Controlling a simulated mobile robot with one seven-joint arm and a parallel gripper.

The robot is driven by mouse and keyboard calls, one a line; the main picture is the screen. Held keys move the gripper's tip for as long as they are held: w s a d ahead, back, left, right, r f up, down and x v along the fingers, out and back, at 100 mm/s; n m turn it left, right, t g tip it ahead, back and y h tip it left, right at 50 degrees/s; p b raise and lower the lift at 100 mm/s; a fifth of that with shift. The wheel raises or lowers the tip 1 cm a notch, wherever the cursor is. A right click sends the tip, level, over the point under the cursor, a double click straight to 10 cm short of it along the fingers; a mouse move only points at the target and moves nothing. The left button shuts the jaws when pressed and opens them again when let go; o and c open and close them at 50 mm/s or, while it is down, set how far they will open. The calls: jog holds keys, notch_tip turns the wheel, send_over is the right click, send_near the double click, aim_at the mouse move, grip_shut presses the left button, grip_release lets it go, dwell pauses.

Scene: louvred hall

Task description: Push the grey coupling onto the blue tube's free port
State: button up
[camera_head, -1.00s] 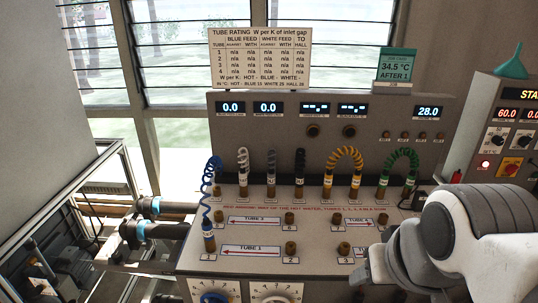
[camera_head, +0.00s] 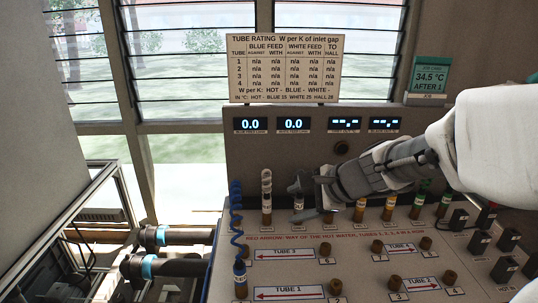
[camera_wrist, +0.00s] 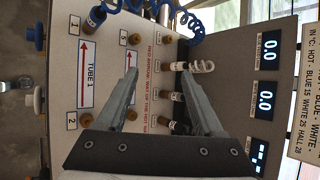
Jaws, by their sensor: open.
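The blue coiled tube (camera_head: 236,222) stands at the left of the sloping panel, its lower end in the fitting left of TUBE 1. Its coils also show at the top of the wrist view (camera_wrist: 187,22). I cannot tell which port is its free one. The grey coupling (camera_head: 298,202) appears to stand in the back row, right of the white coil (camera_head: 266,184), partly hidden by my gripper. My gripper (camera_head: 308,186) is over this row. In the wrist view, its fingers (camera_wrist: 160,72) are apart, with nothing clearly held between them.
Bare brass ports stand close by, such as one right of TUBE 1 (camera_head: 335,287) and one above it (camera_head: 325,249). Yellow (camera_head: 360,208) and green (camera_head: 417,205) fittings are to the right. The display panel (camera_head: 260,150) rises behind. Dark pipes (camera_head: 180,236) lie left.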

jog(key=w+d+f+m+t, duration=0.1)
jog(key=w+d+f+m, duration=0.1)
jog(key=w+f+m, duration=0.5)
jog(key=m+t+h+b, duration=0.1)
jog(key=m+t+h, duration=0.1)
jog(key=m, duration=0.6)
send_near(302, 204)
jog(key=shift+b+x, duration=1.3)
jog(key=shift+x, duration=3.95)
jog(key=shift+r, duration=0.1)
grip_shut()
